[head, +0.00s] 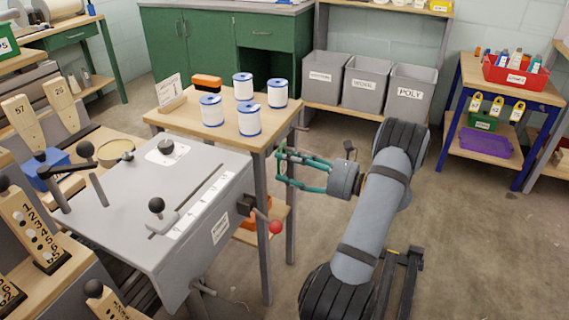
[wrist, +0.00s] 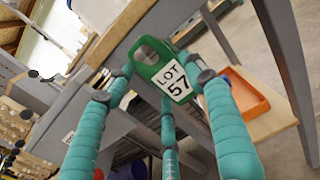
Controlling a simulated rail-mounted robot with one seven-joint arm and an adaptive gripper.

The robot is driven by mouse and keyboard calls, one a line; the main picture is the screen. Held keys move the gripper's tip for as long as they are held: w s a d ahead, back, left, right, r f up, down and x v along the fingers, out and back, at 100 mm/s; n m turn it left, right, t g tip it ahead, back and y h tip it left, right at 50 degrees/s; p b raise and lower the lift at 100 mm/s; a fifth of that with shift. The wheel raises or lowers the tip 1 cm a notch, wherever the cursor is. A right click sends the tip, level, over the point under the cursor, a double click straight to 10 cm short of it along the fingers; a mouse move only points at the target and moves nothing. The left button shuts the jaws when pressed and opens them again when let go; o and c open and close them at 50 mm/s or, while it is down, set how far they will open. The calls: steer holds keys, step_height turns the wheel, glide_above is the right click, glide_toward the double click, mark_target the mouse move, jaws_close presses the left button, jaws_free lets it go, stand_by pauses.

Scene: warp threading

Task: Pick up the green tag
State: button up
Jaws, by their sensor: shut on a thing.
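The green tag (wrist: 148,55) has a hole at its top and a white label reading "LOT 57"; it shows in the wrist view between the teal fingers. My gripper (wrist: 165,82) is shut on the tag, with fingers on both sides and one below it. In the head view my gripper (head: 283,168) is beside the right edge of the small wooden table (head: 180,122), near its leg. The tag is too small to make out clearly there. I cannot tell whether it still touches the table's frame.
A grey machine with a red-knobbed lever (head: 275,227) is at the left front. An orange tray (wrist: 247,95) is on the lower shelf. Open floor lies to the right.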

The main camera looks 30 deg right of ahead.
steer(key=shift+r, duration=0.1)
steer(key=shift+r, duration=0.25)
steer(key=p+v, duration=0.3)
steer(key=v, duration=1.5)
steer(key=shift+r, duration=0.4)
steer(key=shift+d, duration=0.1)
